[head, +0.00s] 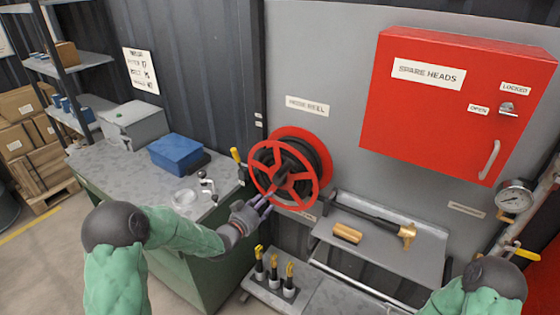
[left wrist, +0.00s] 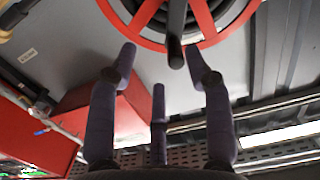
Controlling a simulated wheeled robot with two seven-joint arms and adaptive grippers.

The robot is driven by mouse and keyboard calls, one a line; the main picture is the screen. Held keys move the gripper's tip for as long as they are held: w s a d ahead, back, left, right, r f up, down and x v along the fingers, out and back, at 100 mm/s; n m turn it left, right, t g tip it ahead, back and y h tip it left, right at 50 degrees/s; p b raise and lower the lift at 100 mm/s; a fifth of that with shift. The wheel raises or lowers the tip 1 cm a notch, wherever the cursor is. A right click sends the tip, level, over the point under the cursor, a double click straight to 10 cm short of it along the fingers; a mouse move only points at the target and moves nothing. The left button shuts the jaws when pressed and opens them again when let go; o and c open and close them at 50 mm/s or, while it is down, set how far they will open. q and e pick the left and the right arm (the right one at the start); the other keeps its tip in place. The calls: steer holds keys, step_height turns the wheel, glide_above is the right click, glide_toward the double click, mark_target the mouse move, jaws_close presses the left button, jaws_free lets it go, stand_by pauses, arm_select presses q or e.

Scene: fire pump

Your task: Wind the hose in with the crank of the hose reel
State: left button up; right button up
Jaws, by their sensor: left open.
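The hose reel (head: 308,147) is a red wheel with spokes and dark hose wound behind it, on the grey wall panel under a "HOSE REEL" label. In the left wrist view its red rim (left wrist: 222,30) crosses the top, and a dark cylindrical grip (left wrist: 175,52), seemingly the crank handle, points toward the camera. My left gripper (head: 264,204) is at the lower left of the reel, its fingers close to the rim. In the left wrist view its fingers (left wrist: 161,75) are spread and empty, with the grip between and beyond their tips; contact does not show. My right gripper is out of view.
A grey shelf (head: 375,253) right of the reel holds a brass nozzle (head: 407,234) and a brass cylinder (head: 347,233). Yellow-topped tools (head: 274,270) stand below. A bench (head: 100,162) with a blue box (head: 176,154) is at left. A red cabinet (head: 445,120) hangs at right.

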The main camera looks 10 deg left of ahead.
arm_select(q)
glide_toward(280, 174)
step_height(280, 174, down, 2)
steer(key=shift+m+t+h, duration=0.3)
steer(key=shift+t, duration=0.1)
steer(key=x, duration=0.3)
steer(key=p+x, duration=0.1)
steer(key=x, duration=0.3)
steer(key=a+x, duration=0.1)
steer(key=x, duration=0.3)
steer(key=shift+w+d, duration=0.1)
steer(key=shift+w, duration=0.25)
jaws_close()
